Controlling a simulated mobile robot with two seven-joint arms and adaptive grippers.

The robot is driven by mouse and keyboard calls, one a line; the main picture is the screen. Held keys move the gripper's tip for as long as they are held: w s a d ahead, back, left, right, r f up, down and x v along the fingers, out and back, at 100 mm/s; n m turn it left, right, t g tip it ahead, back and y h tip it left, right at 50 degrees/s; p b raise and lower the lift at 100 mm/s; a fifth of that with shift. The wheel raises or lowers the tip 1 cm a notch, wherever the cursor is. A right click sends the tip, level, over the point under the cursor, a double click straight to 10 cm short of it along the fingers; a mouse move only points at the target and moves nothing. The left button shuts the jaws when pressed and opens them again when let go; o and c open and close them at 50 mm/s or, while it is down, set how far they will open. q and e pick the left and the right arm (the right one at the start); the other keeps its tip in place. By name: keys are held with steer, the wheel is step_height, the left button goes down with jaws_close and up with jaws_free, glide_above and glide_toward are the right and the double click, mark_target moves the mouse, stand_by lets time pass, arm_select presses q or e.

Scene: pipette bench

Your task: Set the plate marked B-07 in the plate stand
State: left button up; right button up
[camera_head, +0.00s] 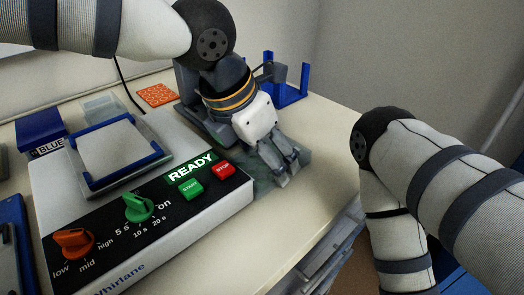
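My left gripper (288,171) points down in the middle of the view, just right of the machine. Its fingers are at a translucent grey-green plate (263,185) on the bench; I cannot tell whether they grip it. No marking on this plate is legible, so I cannot confirm it is B-07. A blue frame with upright posts (304,80), which looks like the plate stand, is at the back of the bench, partly hidden by my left arm. My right arm comes in at the right; its gripper is out of view.
A white machine (215,208) with knobs, green START and red STOP buttons and a READY sign fills the front left. Its blue-edged platform (115,150) looks empty. A blue block labelled BLUE (40,130) and an orange tile (157,95) lie behind. Bench right of the plate is clear.

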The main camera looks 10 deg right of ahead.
arm_select(q)
steer(key=o, duration=1.2)
steer(key=shift+f, duration=0.1)
steer(key=shift+o, duration=0.2)
